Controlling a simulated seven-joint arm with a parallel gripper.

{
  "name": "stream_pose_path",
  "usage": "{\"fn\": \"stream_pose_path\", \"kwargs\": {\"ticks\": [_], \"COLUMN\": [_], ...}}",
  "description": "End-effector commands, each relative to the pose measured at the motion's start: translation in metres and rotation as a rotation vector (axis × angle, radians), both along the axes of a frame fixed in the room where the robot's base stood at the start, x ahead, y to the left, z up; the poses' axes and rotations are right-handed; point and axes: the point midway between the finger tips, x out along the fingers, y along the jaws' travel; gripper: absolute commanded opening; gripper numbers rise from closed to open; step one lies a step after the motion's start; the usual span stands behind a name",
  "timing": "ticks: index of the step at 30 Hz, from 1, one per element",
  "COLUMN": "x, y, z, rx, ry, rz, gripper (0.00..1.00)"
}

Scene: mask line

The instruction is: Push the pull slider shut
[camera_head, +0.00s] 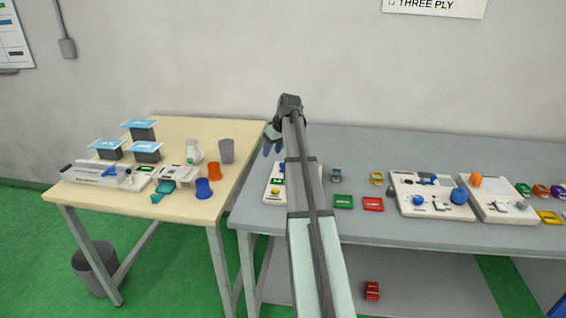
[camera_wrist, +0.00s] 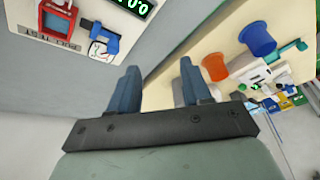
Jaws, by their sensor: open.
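How far the slider is out, I cannot tell. In the head view the panel (camera_head: 274,197) is on the grey table, partly hidden by my arm. My gripper (camera_wrist: 160,82) is open and empty, its two blue fingers apart from the panel. In the head view my gripper (camera_head: 271,142) is beyond the panel, near the table's left back.
A red-framed part (camera_wrist: 57,22) and a green display (camera_wrist: 125,5) are on the same panel. A wooden table (camera_head: 190,130) with blue and orange cups stands left. Green and red trays (camera_head: 372,204) and more panels (camera_head: 432,208) are to the right. The back of the grey table is clear.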

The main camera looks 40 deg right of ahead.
Motion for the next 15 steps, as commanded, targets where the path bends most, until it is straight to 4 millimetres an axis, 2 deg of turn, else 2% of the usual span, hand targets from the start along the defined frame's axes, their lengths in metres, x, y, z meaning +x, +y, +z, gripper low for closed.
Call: {"fn": "stream_pose_path", "kwargs": {"ticks": [1,3,6,11,15], "x": [-0.001,-0.005,-0.01,-0.012,-0.006], "y": [-0.025,-0.047,-0.066,-0.076,-0.075], "z": [0.009,0.017,0.025,0.024,0.01], "rx": [-0.02,-0.041,-0.061,-0.072,-0.071], "ry": [-0.006,-0.011,-0.015,-0.016,-0.014], "rz": [-0.018,-0.031,-0.045,-0.051,-0.05], "gripper": [0.48,0.48,0.48,0.48,0.48]}}
